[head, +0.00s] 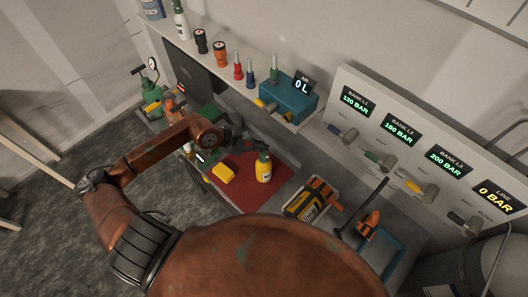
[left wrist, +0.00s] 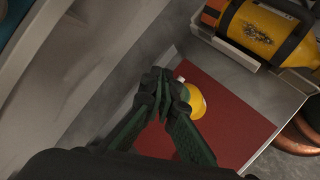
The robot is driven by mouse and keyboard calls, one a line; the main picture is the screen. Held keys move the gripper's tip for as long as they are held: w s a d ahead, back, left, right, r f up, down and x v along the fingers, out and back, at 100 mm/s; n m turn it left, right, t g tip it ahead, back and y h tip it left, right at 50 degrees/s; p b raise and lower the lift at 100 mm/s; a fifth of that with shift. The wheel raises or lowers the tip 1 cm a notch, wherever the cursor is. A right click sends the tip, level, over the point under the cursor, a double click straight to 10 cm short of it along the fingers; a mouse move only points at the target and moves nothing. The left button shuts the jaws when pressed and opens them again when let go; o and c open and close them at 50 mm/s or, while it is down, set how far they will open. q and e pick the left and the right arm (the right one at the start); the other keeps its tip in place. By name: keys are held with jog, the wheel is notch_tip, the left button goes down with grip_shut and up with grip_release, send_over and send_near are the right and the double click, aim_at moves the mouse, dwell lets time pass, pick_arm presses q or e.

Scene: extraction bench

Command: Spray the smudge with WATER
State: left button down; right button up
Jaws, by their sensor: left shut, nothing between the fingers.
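My left gripper (head: 250,146) is shut and empty, above the far edge of the red mat (head: 225,192). In the left wrist view the shut fingers (left wrist: 165,88) partly cover a yellow bottle (left wrist: 197,101); I cannot tell whether they touch it. In the head view this yellow bottle (head: 263,170) stands upright on the mat, with a pale and green top. A white spray bottle (head: 180,22) stands on the upper shelf. Bottle labels are too small to read. My right gripper is not in view.
A black and yellow cylinder (head: 308,203) lies in a cradle right of the mat, also in the wrist view (left wrist: 262,30). A blue box (head: 290,99) stands behind. Several coloured small tools line the shelf. A valve panel (head: 345,80) rises at right.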

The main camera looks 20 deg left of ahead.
aim_at(262, 153)
pick_arm(q)
notch_tip(262, 153, up, 6)
jog(key=shift+p, duration=0.95)
